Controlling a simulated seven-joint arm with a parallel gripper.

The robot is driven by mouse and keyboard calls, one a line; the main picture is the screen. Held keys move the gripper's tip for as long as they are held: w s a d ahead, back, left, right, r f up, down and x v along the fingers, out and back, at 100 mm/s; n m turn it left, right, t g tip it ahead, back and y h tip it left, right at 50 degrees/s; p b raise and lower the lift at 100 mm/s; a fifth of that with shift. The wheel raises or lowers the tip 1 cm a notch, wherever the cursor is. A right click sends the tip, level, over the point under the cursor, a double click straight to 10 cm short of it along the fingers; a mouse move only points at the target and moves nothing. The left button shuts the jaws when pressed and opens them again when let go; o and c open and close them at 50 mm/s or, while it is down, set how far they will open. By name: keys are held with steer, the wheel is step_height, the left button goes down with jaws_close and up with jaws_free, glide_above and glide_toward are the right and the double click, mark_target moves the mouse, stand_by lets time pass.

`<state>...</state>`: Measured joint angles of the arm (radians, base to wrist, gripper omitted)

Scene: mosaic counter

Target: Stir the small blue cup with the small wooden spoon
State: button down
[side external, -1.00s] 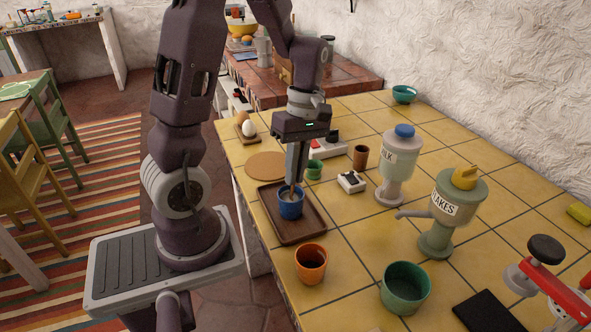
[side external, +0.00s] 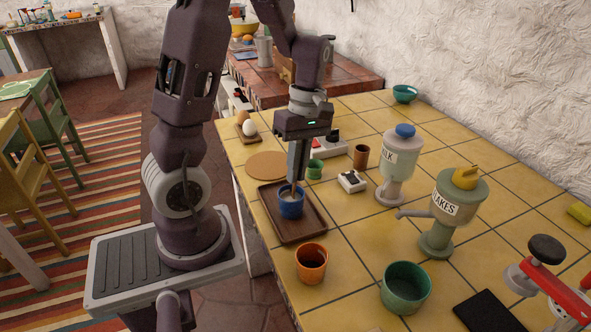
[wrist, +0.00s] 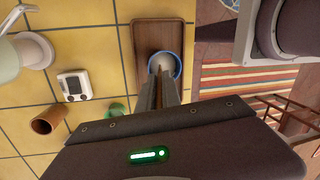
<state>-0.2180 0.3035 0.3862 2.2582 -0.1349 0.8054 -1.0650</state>
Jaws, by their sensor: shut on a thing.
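The small blue cup (side external: 291,207) stands upright on a dark wooden tray (side external: 302,231) near the counter's left edge, with pale contents inside. My gripper (side external: 294,179) points down right over the cup. It is shut on the small wooden spoon (side external: 291,193), whose lower end is inside the cup. In the wrist view the cup (wrist: 177,66) sits on the tray (wrist: 158,32), with the spoon (wrist: 157,69) between my fingertips (wrist: 158,82). The spoon's tip is hidden in the cup.
An orange cup (side external: 311,264) and a green bowl (side external: 405,288) stand in front. A round cork mat (side external: 266,165) lies behind the tray.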

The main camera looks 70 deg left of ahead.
steer(key=shift+s+d, duration=0.2)
steer(key=shift+r, duration=0.1)
steer(key=r, duration=0.3)
steer(key=w+r, duration=0.1)
steer(key=r, duration=0.1)
steer(key=shift+a+r, duration=0.3)
steer(key=shift+r, duration=2.3)
